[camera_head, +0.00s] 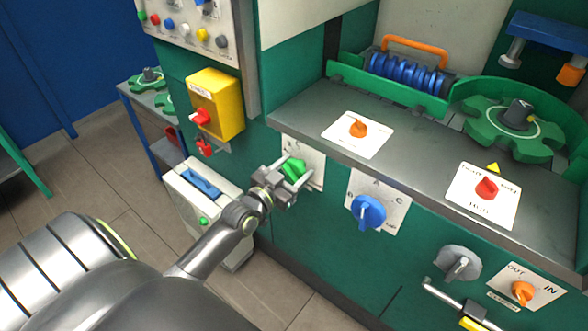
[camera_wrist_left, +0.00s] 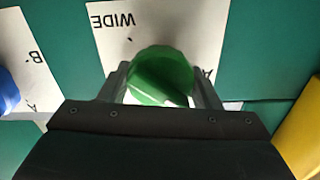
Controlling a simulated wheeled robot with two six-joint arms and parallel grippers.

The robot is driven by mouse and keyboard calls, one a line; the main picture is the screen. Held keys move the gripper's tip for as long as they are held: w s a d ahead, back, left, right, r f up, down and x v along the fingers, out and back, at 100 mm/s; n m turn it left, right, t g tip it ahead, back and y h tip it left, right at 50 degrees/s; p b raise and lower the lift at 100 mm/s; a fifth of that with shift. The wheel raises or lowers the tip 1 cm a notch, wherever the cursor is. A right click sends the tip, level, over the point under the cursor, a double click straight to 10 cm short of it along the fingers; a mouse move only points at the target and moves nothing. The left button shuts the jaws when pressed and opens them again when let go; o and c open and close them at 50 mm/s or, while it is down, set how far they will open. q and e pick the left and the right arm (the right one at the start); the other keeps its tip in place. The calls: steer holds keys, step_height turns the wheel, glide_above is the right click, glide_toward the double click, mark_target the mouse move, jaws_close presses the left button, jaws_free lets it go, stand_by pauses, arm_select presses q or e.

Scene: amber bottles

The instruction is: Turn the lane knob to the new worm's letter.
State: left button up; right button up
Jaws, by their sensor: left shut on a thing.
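A green knob (camera_head: 293,168) sits on a white plate (camera_head: 314,158) on the green front panel. In the wrist view the green knob (camera_wrist_left: 160,77) lies between my left gripper's fingers, and its plate (camera_wrist_left: 115,25) reads "WIDE", with part of another label hidden. My left gripper (camera_head: 287,178) is shut on this knob. A blue knob (camera_head: 369,212) sits to its right on a plate with letters, A and C among them. The wrist view shows B and A on that plate (camera_wrist_left: 28,65). A blue worm (camera_head: 405,72) lies in the green housing on top. My right gripper is out of view.
A yellow box with a red knob (camera_head: 216,105) juts out left of my gripper. Orange (camera_head: 358,128) and red (camera_head: 487,188) knobs sit on the grey ledge. Lower right are a grey knob (camera_head: 458,262), an IN/OUT orange knob (camera_head: 522,292) and a yellow-gripped lever (camera_head: 470,324).

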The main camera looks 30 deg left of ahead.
arm_select(q)
steer(key=shift+n, duration=2.6)
steer(key=shift+p, duration=0.3)
steer(key=o, duration=1)
steer(key=shift+a, duration=0.1)
steer(key=s+a+b, duration=0.1)
steer(key=s+b, duration=0.1)
steer(key=s, duration=1.5)
steer(key=shift+s+a, duration=0.15)
steer(key=shift+s, duration=0.05)
steer(key=shift+f, duration=0.1)
